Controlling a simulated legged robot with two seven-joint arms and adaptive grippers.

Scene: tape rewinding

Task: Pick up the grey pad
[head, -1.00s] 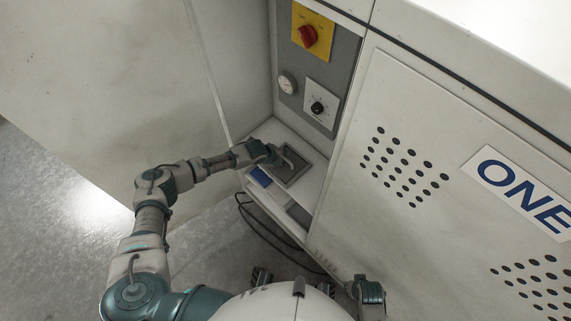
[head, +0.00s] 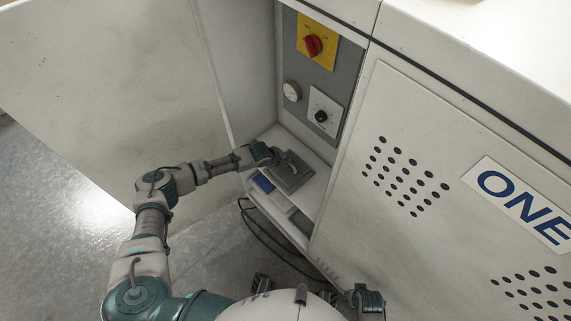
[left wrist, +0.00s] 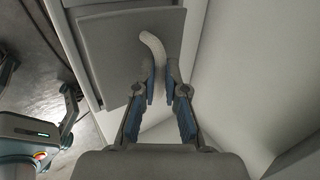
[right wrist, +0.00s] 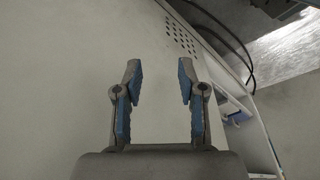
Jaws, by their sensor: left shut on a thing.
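The grey pad (head: 295,181) is a flat square plate with a curved light handle, at the shelf inside the cabinet. In the left wrist view, the pad (left wrist: 108,52) fills the upper left and its handle (left wrist: 152,44) runs between my fingers. My left gripper (head: 281,158) is shut on this handle; it also shows in the left wrist view (left wrist: 160,86). The pad appears slightly above the shelf, but the gap is hard to see. My right gripper (right wrist: 159,82) is open and empty in front of a pale panel.
A blue block (head: 263,183) lies on the shelf beside the pad. The open door (head: 110,80) stands left; the perforated panel (head: 430,130) stands right. Cables hang below.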

